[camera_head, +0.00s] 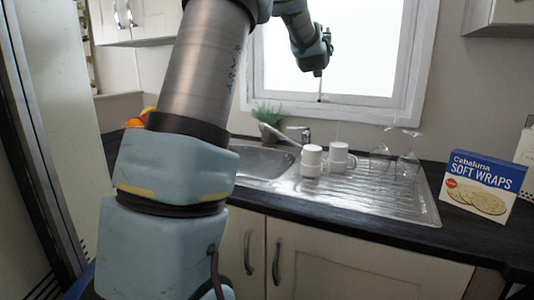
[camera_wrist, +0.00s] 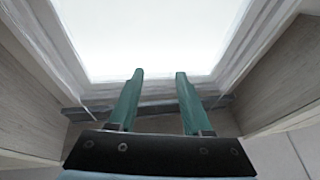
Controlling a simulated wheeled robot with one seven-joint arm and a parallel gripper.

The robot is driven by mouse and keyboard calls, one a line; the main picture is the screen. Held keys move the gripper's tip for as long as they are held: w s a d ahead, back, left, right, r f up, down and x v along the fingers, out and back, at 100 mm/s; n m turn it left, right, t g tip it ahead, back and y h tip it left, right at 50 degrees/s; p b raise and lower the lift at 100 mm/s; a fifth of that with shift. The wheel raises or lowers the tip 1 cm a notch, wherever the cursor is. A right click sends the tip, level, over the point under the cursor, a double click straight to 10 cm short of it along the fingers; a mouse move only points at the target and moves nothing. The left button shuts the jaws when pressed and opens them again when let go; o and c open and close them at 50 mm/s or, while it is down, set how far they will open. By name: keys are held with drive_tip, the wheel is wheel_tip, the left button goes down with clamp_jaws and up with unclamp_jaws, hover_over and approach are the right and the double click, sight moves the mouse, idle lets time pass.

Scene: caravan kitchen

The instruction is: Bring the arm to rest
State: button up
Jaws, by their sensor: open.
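My arm (camera_head: 205,75) rises through the left half of the head view, leaves the top edge, and its far end (camera_head: 308,50) shows in front of the window. In the wrist view my gripper (camera_wrist: 160,74) is open, with two green fingers apart and nothing between them. The fingers point towards the bright window (camera_wrist: 160,35). I see no object touching the gripper.
Below is a steel sink (camera_head: 262,162) with a ribbed drainer holding two white mugs (camera_head: 311,160) (camera_head: 338,157) and upturned glasses (camera_head: 408,160). A soft wraps box (camera_head: 481,186) stands at right. A potted plant (camera_head: 268,117) stands behind the sink; cupboards are above.

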drive_tip(key=s+a+f+g+y, duration=0.1)
drive_tip(key=s+a+f+g, duration=0.25)
drive_tip(key=f, duration=0.45)
drive_tip(key=s+a+f+g+y, duration=0.1)
drive_tip(key=s+a+f+g, duration=0.2)
drive_tip(key=f, duration=0.5)
drive_tip(key=s+a+f+g+y, duration=0.1)
drive_tip(key=s+a+f+g, duration=0.15)
drive_tip(key=a+f, duration=0.4)
drive_tip(key=s+a+f+n+g+y, duration=0.1)
drive_tip(key=s+a+f+g, duration=0.2)
drive_tip(key=s+f, duration=0.5)
drive_tip(key=s+a+f+g+y, duration=0.1)
drive_tip(key=s+a+f+g, duration=0.4)
drive_tip(key=s, duration=0.5)
drive_tip(key=s+a+f+n+g+y, duration=0.1)
drive_tip(key=s+a+f+g, duration=0.1)
drive_tip(key=s+f, duration=0.6)
wheel_tip(320, 180, down, 22)
drive_tip(key=s+b, duration=0.2)
drive_tip(key=b, duration=2.1)
drive_tip(key=w+p+v, duration=0.2)
drive_tip(key=p+v, duration=0.8)
drive_tip(key=w+r+p+v, duration=0.1)
drive_tip(key=w+p+v, duration=0.1)
drive_tip(key=p+v, duration=0.8)
drive_tip(key=shift+r+g+p, duration=0.15)
drive_tip(key=shift+g+p, duration=0.25)
drive_tip(key=shift+p, duration=0.25)
drive_tip(key=shift+a, duration=0.1)
